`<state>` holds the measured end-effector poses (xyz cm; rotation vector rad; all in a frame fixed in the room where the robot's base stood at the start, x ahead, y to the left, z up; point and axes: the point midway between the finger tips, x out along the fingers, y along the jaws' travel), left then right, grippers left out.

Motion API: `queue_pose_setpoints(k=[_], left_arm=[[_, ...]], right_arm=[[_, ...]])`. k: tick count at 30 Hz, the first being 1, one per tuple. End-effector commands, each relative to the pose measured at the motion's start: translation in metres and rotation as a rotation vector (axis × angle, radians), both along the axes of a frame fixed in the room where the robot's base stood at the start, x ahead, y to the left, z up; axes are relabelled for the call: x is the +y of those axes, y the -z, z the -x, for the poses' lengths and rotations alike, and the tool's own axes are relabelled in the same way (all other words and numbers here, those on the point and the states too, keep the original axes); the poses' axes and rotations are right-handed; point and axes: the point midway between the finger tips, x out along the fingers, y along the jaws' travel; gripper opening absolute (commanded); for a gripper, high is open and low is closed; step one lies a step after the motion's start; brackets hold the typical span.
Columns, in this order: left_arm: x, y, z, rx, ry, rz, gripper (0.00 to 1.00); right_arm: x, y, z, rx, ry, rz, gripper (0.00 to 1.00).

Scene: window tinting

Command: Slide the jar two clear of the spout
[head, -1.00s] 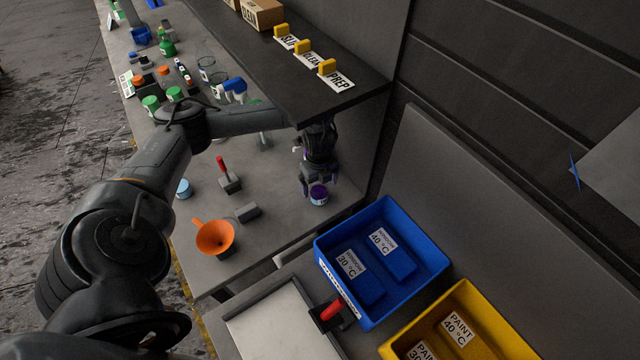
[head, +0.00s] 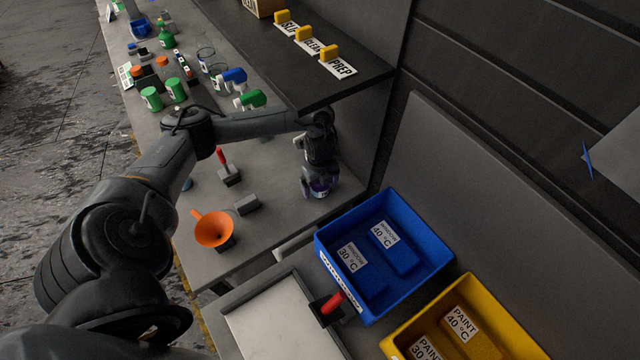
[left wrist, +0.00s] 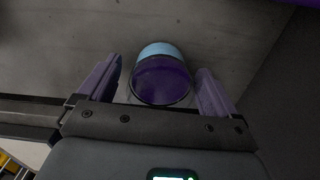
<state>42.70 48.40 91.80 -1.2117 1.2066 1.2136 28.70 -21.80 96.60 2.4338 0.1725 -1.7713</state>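A jar with a purple top and light blue side (left wrist: 160,80) stands on the grey bench between the fingers of my left gripper (head: 319,190). In the left wrist view the fingers (left wrist: 157,92) are open, one on each side of the jar, with a gap visible at each. In the head view the gripper mostly covers this jar. A light blue jar (head: 187,184) stands further left, largely hidden by my arm. I cannot read a number on either jar. An orange funnel (head: 212,229) sits in a dark holder. I cannot tell which part is the spout. My right gripper is not in view.
A dark shelf (head: 345,85) with tags overhangs the bench near my left wrist. A red-handled tool (head: 228,172) and a grey block (head: 247,204) stand left of the gripper. A blue bin (head: 335,285) and a yellow bin (head: 505,325) lie nearer. Several bottles crowd the far bench.

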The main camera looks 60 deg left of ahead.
Motion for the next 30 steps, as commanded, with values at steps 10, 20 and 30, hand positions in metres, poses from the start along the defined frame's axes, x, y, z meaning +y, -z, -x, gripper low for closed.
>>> queue_pose_setpoints(k=[10, 20, 30], left_arm=[[-0.0001, -0.0003, -0.0001, 0.000, 0.000, 0.000, 0.40], [0.0000, -0.0003, -0.0001, 0.000, 0.000, 0.000, 0.94], [0.0002, -0.0050, -0.0005, -0.001, 0.001, -0.001, 0.94]], right_arm=[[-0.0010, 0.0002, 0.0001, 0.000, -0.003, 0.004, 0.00], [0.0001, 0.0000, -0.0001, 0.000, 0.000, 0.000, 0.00], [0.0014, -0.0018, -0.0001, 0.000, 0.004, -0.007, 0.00]])
